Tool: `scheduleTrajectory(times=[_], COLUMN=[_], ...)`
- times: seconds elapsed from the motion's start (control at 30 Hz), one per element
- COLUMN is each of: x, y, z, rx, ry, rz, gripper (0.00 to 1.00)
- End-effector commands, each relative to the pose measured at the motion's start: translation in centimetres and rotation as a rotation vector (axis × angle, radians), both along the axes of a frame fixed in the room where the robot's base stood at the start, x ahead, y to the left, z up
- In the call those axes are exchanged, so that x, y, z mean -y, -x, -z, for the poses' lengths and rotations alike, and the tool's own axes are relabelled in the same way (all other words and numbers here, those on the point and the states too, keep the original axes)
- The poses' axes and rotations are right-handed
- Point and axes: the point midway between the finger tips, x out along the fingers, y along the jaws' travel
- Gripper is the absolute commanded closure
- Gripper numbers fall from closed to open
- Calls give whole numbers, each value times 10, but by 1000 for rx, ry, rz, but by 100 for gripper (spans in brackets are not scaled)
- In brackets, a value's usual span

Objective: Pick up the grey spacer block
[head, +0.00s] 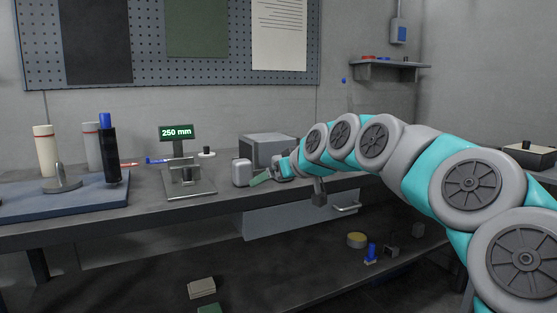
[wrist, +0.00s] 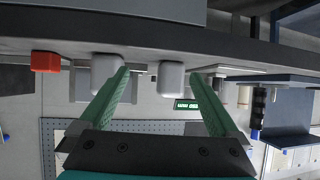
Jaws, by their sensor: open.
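A light grey rounded block (head: 242,172) stands on the bench, just left of my gripper (head: 262,179). In the wrist view, which is upside down, a light grey block (wrist: 171,76) shows between my green fingers (wrist: 158,74), apart from both. A second similar block (wrist: 103,70) is partly hidden behind the left finger. I cannot tell for certain which one is the spacer block. My gripper is open and empty. My arm hides part of the bench in the head view.
A red block (wrist: 45,62) sits further left in the wrist view. A grey box (head: 268,150) stands behind my gripper. A gauge stand with a "250 mm" display (head: 177,132) and a blue mat (head: 60,203) with cylinders are to the left. A lower shelf (head: 290,275) holds small items.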

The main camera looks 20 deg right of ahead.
Motion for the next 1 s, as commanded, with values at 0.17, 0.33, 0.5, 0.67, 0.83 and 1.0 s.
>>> scheduleTrajectory(times=[0.17,0.33,0.5,0.67,0.83,1.0], x=[62,77,75,74,72,71], y=[-22,-34,-49,-59,-80,-97], z=[-34,-38,-32,-29,-25,-17], rx=[105,131,131,129,127,128], ry=[1,5,4,5,5,4], rz=[84,106,106,104,103,105], gripper=[3,3,3,3,3,3])
